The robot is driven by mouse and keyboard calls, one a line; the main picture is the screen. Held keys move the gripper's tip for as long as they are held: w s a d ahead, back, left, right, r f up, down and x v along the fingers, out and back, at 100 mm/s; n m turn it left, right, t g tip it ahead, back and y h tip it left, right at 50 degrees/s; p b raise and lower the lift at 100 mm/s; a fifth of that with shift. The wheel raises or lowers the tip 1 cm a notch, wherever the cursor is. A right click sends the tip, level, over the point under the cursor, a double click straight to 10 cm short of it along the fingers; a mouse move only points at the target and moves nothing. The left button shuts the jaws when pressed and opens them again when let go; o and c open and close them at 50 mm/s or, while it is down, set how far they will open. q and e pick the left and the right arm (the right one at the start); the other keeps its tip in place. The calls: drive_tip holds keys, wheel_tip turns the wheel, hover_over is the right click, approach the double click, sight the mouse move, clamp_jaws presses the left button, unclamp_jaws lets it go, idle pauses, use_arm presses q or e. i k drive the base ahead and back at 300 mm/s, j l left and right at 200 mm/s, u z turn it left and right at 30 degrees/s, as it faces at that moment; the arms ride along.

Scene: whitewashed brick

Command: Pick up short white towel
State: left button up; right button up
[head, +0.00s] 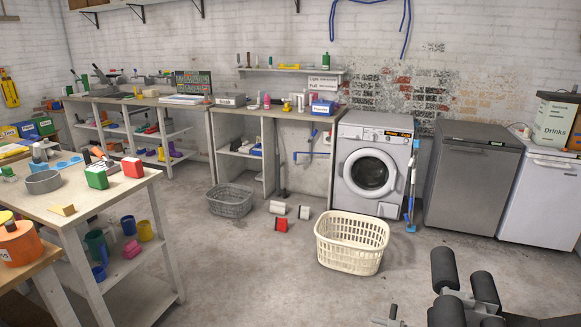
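No item is clearly recognisable as a short white towel. Two small whitish items lie on the concrete floor between the grey basket and the cream basket: a left one (277,207) and a right one (305,212). A small red item (281,225) with a pale end lies just in front of them. They are too small to tell whether they are rolled towels or something else. The cream laundry basket (350,258) stands to their right, and no towel shows inside it. Neither of my grippers is in view.
A grey basket (231,208) stands by the shelving. A washing machine (368,170) with its door shut and a dark grey appliance (468,190) line the back wall. A workbench (120,195) fills the left. Black padded rollers (480,290) block the lower right. The middle floor is clear.

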sight(304, 212)
drive_tip(key=i, duration=1.8)
drive_tip(key=i+z, duration=0.15)
drive_tip(key=i, duration=0.3)
drive_tip(key=i+j+z, duration=0.1)
drive_tip(key=i, duration=0.35)
drive_tip(key=i+j+z, duration=0.15)
drive_tip(key=i, duration=0.3)
drive_tip(key=i+j+z, duration=0.1)
drive_tip(key=i, duration=0.35)
drive_tip(key=j, duration=0.1)
